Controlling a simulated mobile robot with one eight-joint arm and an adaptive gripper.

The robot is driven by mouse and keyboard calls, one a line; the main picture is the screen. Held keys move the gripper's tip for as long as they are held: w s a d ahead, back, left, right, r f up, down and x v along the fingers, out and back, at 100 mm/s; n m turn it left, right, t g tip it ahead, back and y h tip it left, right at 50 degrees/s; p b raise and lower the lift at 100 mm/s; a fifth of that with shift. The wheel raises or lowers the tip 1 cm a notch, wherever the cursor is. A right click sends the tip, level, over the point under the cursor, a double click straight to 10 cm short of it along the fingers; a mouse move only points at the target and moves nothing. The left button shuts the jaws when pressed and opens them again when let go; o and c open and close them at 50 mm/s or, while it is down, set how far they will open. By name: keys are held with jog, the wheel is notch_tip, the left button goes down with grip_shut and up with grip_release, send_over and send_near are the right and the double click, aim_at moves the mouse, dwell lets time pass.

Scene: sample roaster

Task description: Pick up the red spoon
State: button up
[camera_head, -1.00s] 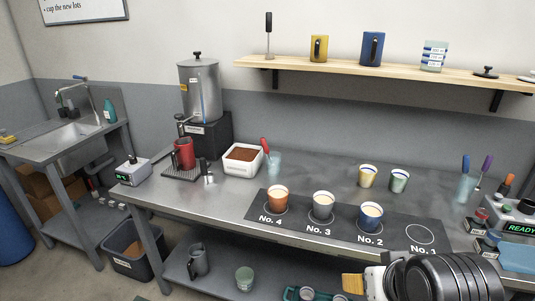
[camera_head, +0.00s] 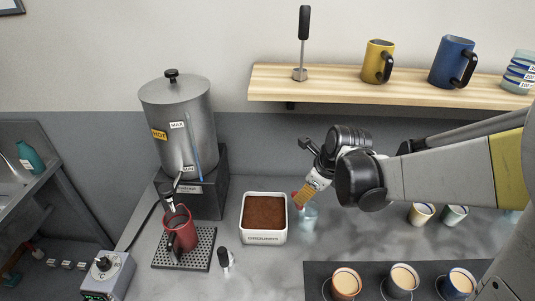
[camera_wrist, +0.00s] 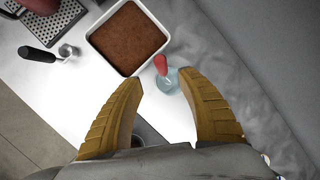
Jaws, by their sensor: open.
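The red spoon (camera_wrist: 161,64) stands tilted in a clear glass (camera_wrist: 167,83) in the wrist view, its red handle at the rim. In the wrist view my gripper (camera_wrist: 160,78) is open and empty, with the spoon handle just beyond the gap between the fingertips. I cannot tell how far above the handle the fingers are.
The white box of grounds (camera_head: 247,232) is close on the left. Several cups stand at the right. A shelf (camera_head: 350,88) with mugs hangs above.

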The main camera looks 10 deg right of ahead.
jog(key=b, duration=0.2)
send_over(298, 209)
jog(key=s, duration=0.1)
notch_tip(298, 209, down, 5)
jog(key=b+x, duration=0.2)
jog(key=x, duration=0.1)
jog(key=d+b+x, duration=0.1)
jog(key=x, duration=0.1)
jog(key=shift+f, duration=0.25)
jog(key=shift+s+r, duration=0.1)
jog(key=shift+c, duration=0.5)
grip_shut()
